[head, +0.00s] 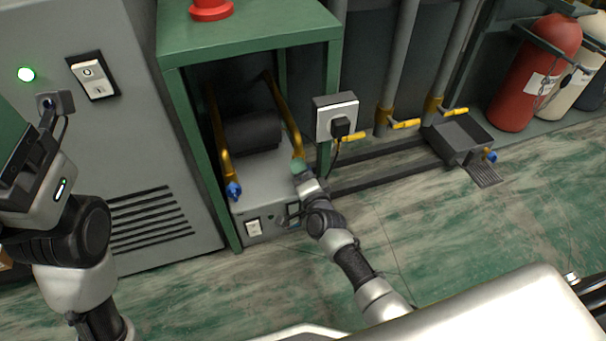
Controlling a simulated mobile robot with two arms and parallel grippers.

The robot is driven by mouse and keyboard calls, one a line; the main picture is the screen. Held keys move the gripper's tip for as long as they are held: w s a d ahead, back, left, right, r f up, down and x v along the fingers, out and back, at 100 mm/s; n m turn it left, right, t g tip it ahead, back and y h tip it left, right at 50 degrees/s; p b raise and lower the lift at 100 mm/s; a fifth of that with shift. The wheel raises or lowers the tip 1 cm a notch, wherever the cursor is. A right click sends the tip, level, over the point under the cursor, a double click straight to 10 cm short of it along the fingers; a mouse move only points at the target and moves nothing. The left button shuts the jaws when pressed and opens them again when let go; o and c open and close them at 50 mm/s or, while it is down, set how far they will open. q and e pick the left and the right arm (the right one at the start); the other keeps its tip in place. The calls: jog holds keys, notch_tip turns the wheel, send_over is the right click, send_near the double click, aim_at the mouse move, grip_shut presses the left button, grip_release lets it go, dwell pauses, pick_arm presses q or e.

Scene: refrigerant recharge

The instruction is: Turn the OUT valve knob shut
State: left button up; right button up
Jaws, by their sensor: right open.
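A recharge unit (262,190) sits inside a green-framed stand, with a brass pipe on each side. The left pipe ends in a blue valve knob (233,190), which stands free. At the lower end of the right pipe is a greenish knob (298,165), mostly covered by my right gripper (300,174). I cannot read any IN or OUT label. My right gripper is open, with its tips at this right-hand knob; I cannot tell whether they touch it. My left gripper (22,165) is at the left edge, partly cut off, away from both knobs; its jaws are unclear.
The green stand (245,33) has a red button on top. A socket box with a black plug (338,118) hangs on its right leg. Yellow-handled pipes (405,124), a dark tray (460,140) and a red cylinder (535,75) stand right. The floor in front is clear.

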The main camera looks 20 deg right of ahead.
jog(key=c, duration=0.8)
jog(key=shift+r+n+p, duration=0.1)
jog(key=shift+n+p, duration=0.45)
jog(key=shift+n, duration=0.05)
jog(key=shift+c, duration=0.3)
jog(key=o, duration=0.9)
jog(key=shift+c, duration=0.2)
